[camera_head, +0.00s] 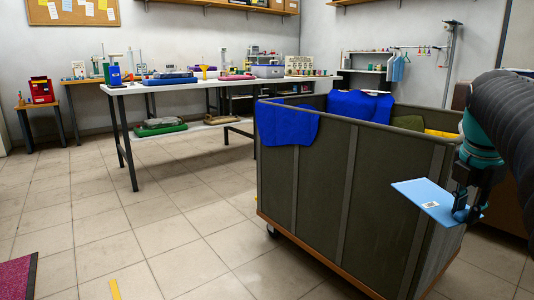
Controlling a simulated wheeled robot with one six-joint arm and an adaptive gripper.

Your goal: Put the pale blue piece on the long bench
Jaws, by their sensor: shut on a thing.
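The pale blue piece (420,197) is a flat panel with a small white label on it, at the right of the head view. My gripper (462,208) is shut on its right edge and holds it in the air, in front of the cart's right side. The long bench (160,88) has a white top and dark legs. It stands at the back left, across the floor from my gripper. Folded cloths, bottles and small equipment lie along its top, with some bare white surface between them and at its front edge.
A large dark cart (345,185) on casters stands between my gripper and the bench. Blue cloth (287,124) hangs over its rim, and other cloth shows inside. A red box (41,90) sits on a small table at left. The tiled floor at left centre is mostly clear.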

